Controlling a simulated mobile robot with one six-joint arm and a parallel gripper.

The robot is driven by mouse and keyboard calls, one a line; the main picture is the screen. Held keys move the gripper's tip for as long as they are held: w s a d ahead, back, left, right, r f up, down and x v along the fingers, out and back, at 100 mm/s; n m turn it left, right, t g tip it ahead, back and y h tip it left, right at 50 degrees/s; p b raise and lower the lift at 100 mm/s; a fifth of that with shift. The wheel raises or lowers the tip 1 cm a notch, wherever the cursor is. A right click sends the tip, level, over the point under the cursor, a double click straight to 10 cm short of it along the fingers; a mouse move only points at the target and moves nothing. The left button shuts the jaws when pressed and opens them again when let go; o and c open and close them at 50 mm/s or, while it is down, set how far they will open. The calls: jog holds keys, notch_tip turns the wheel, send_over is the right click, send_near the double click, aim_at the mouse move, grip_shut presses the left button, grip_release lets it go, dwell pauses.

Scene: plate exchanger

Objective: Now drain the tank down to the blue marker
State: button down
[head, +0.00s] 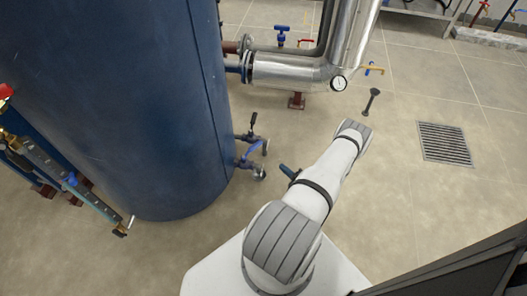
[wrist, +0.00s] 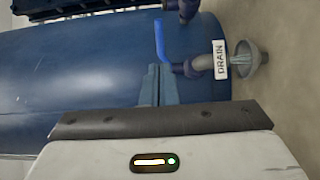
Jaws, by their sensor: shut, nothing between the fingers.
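The blue tank (head: 125,100) stands at the left in the head view. Low on the tank's right is a drain valve with a blue lever (head: 252,149). In the wrist view the blue lever (wrist: 160,40) stands at the pipe labelled DRAIN (wrist: 220,60). A pale greenish streak, apparently water, runs from the outlet into a grey cup (wrist: 250,61). My gripper (wrist: 158,72) is shut and empty, close to the lever; contact is unclear. It also shows in the head view (head: 286,169).
A second valve with a black handle (head: 252,125) sits just above the drain valve. A floor grate (head: 443,143) lies at the right. The tiled floor between is mostly clear.

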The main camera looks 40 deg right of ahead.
aim_at(258, 147)
jog(key=w+b, duration=0.1)
jog(key=w, duration=0.3)
jog(key=w+b, duration=0.1)
jog(key=w, duration=0.3)
jog(key=w+a+b, duration=0.1)
jog(key=w, duration=0.4)
jog(key=shift+a, duration=0.1)
